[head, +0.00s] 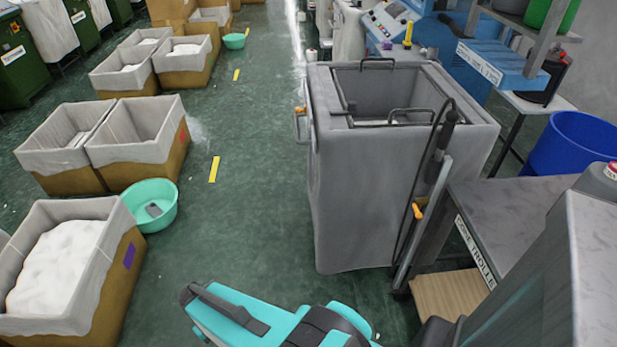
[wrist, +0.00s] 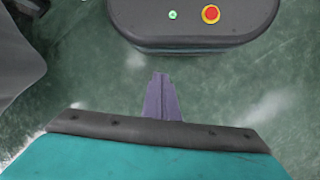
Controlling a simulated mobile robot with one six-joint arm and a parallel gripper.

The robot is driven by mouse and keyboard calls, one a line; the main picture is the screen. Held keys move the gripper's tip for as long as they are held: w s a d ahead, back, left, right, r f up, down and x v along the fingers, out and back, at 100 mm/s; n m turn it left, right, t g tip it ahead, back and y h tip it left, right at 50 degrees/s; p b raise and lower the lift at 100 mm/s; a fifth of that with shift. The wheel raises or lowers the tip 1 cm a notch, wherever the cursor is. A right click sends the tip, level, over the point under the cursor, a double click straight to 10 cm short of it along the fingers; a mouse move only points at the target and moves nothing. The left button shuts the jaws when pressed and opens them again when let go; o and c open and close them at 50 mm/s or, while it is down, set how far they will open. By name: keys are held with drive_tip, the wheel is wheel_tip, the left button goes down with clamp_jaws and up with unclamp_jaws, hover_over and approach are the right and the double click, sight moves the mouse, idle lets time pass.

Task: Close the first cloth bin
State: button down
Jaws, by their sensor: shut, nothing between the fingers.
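The large grey cloth bin (head: 365,190) stands right of centre in the head view. Its top is open, with a dark metal frame and wire handles at the mouth. Something pale shows inside. My gripper (wrist: 162,100) points down over the green floor in the wrist view, with its purple-grey fingers together and empty. It is apart from the bin. The fingers cannot be made out in the head view, where my teal arm is low in the centre. A grey shape (wrist: 15,65) at the left of the wrist view may be part of the bin; I cannot tell.
A grey bench (head: 510,215) and a dark pole (head: 440,150) stand close at the bin's right side. A blue tub (head: 575,145) is further right. Brown-based lined bins (head: 135,150) and a green basin (head: 165,212) line the left. The aisle between is clear.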

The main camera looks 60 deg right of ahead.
drive_tip(key=w+d+r+m+t+h+p, duration=0.1)
drive_tip(key=w+d+r+m, duration=0.15)
drive_tip(key=d+r, duration=0.35)
drive_tip(key=w+d+r+m+h+p, duration=0.1)
drive_tip(key=w+d+r, duration=0.35)
drive_tip(key=d, duration=0.35)
drive_tip(key=w+d+r+m+t+h+p, duration=0.1)
drive_tip(key=w+d+r, duration=0.2)
drive_tip(key=d+r, duration=0.3)
drive_tip(key=s+d+r+m+h+p, duration=0.2)
drive_tip(key=d+r+m, duration=0.4)
drive_tip(key=d+r, duration=1.4)
drive_tip(key=shift+s+d+h+p, duration=0.2)
drive_tip(key=shift+d+h+p, duration=0.4)
drive_tip(key=shift+d, duration=0.65)
